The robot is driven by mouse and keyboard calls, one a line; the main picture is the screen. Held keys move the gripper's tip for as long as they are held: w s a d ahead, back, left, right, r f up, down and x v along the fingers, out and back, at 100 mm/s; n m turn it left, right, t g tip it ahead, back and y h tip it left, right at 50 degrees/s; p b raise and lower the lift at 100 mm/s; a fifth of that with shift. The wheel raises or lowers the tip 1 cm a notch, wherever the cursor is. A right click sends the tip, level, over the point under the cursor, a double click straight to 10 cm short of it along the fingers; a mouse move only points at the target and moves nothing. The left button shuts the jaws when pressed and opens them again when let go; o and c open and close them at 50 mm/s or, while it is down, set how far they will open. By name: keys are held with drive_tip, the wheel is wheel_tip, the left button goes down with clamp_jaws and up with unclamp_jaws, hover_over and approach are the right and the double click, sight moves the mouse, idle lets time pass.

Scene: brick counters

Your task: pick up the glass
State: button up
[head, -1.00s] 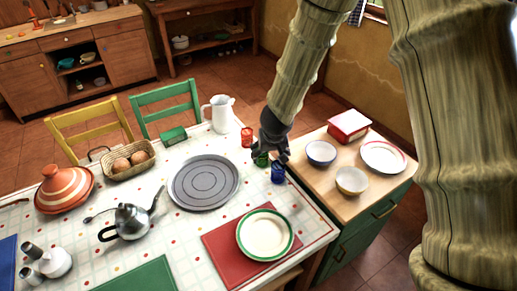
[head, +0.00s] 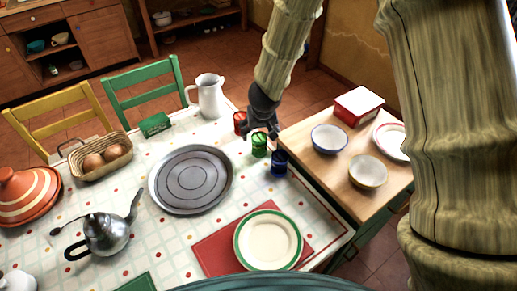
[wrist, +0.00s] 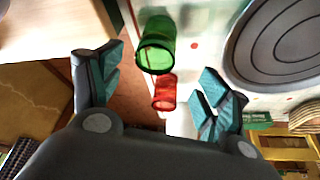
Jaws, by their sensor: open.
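Three small glasses stand in a row near the right edge of the table: a red glass (head: 240,122), a green glass (head: 259,146) and a blue glass (head: 280,162). My gripper (head: 262,134) is close above the row, by the green and red glasses, and partly hides the red one. In the wrist view my gripper (wrist: 160,95) is open, with its teal-padded fingers apart and empty. The green glass (wrist: 156,45) and the red glass (wrist: 164,92) show in the gap between the fingers. The blue glass is out of the wrist view.
A round grey tray (head: 191,178) lies left of the glasses and a white pitcher (head: 209,96) stands behind. To the right, a wooden counter (head: 318,170) bears bowls (head: 329,139), a red box (head: 358,104) and a plate. A plate (head: 268,240) lies on a red mat in front.

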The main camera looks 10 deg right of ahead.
sight(258, 137)
drive_tip(key=shift+b+x, duration=0.3)
drive_tip(key=shift+x, duration=2.7)
drive_tip(key=shift+d+x, duration=0.15)
drive_tip(key=shift+x, duration=0.8)
drive_tip(key=shift+d+x, duration=0.15)
drive_tip(key=shift+x, duration=0.85)
drive_tip(key=shift+w+f, duration=0.35)
drive_tip(key=shift+f, duration=0.25)
drive_tip(key=shift+s, duration=0.1)
drive_tip(key=c, duration=1.2)
